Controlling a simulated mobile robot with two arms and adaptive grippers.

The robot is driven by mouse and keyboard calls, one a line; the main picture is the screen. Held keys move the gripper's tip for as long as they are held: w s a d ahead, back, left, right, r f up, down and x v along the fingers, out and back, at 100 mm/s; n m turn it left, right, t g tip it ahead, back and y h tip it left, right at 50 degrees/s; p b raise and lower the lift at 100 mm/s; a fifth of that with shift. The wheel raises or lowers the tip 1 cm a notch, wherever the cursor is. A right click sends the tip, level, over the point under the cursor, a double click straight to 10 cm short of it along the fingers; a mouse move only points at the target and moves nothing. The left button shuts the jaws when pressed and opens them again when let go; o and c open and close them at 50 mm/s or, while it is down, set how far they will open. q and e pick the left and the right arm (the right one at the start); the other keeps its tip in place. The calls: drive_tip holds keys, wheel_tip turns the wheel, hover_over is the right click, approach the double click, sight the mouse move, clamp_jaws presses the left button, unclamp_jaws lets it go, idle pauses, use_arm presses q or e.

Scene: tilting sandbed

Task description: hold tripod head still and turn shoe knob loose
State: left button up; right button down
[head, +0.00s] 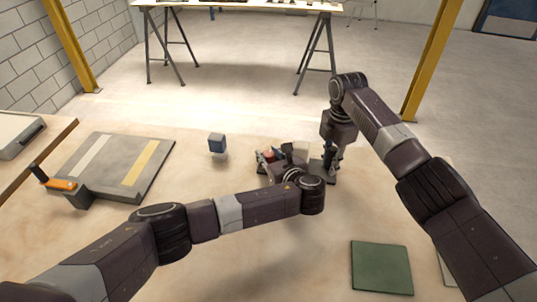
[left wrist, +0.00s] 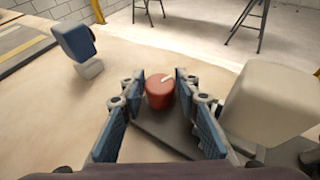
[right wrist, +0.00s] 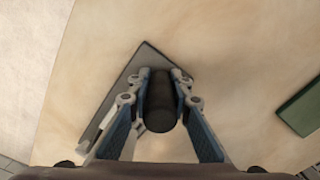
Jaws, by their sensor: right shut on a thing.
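The red knob (left wrist: 159,95) with a white mark shows in the left wrist view, above a dark base plate (left wrist: 160,138). In the head view the knob (head: 268,154) is small and partly hidden by my left gripper (head: 271,163). My left gripper (left wrist: 160,90) is open, with one finger on each side of the knob and small gaps visible. My right gripper (right wrist: 160,85) is shut on a dark upright cylinder, apparently the tripod head's handle (right wrist: 160,105). My right gripper (head: 329,168) is right of the knob. My left arm hides much of the tripod head.
A blue-grey block (head: 217,143) on a small foot stands left of the tripod head. A green mat (head: 381,267) lies front right. A pale block (left wrist: 262,105) stands close to my left gripper's right side.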

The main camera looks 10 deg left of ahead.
use_arm(q)
drive_tip(key=shift+o, duration=1.2)
